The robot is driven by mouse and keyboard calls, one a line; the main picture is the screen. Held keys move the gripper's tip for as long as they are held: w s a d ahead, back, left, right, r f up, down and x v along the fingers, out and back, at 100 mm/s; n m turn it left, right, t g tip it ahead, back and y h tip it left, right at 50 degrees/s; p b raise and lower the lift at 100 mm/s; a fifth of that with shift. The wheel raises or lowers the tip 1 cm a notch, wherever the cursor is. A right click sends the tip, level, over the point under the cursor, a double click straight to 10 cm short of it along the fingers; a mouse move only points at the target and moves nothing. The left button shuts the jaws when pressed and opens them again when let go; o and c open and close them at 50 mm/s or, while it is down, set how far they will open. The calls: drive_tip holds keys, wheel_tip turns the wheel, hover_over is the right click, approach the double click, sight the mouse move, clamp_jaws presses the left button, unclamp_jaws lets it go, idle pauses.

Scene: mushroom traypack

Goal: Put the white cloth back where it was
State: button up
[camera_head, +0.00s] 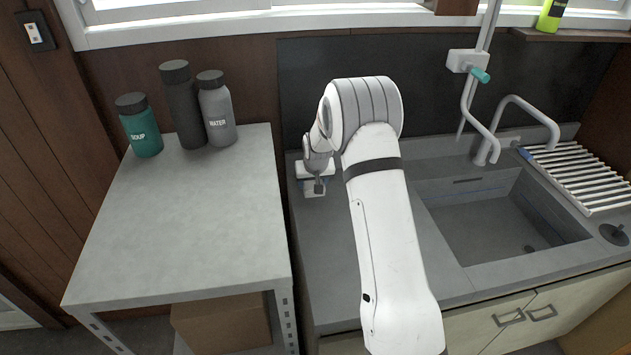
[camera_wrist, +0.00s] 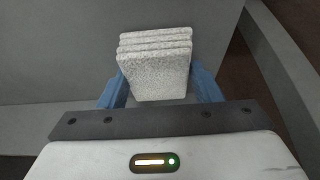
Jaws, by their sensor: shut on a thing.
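The white cloth (camera_wrist: 156,75) is folded into a thick stack of layers, with its folded edges at the top in the wrist view. My gripper (camera_wrist: 160,90) is shut on it, with one blue finger against each side. In the head view my gripper (camera_head: 314,184) is over the left part of the grey counter (camera_head: 322,235), left of the sink.
The sink basin (camera_head: 510,225) and a drying rack (camera_head: 577,172) are to the right, with a faucet (camera_head: 525,105) behind. On the left, a grey table (camera_head: 185,215) bears a teal soup bottle (camera_head: 140,128), a dark bottle (camera_head: 183,110) and a grey water bottle (camera_head: 216,112); its front is clear.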

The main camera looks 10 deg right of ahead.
drive_tip(key=o, duration=0.9)
drive_tip(key=shift+f, duration=0.15)
drive_tip(key=shift+o, duration=0.2)
drive_tip(key=shift+r, duration=0.25)
drive_tip(key=b+v, duration=0.1)
drive_tip(key=v, duration=1.1)
drive_tip(key=s+r, duration=0.5)
drive_tip(key=s, duration=0.4)
drive_tip(key=s+r, duration=0.5)
drive_tip(key=s, duration=0.3)
drive_tip(key=s+d+g, duration=0.1)
drive_tip(key=s, duration=2)
drive_tip(key=shift+g, duration=0.3)
drive_tip(key=shift+d, duration=0.1)
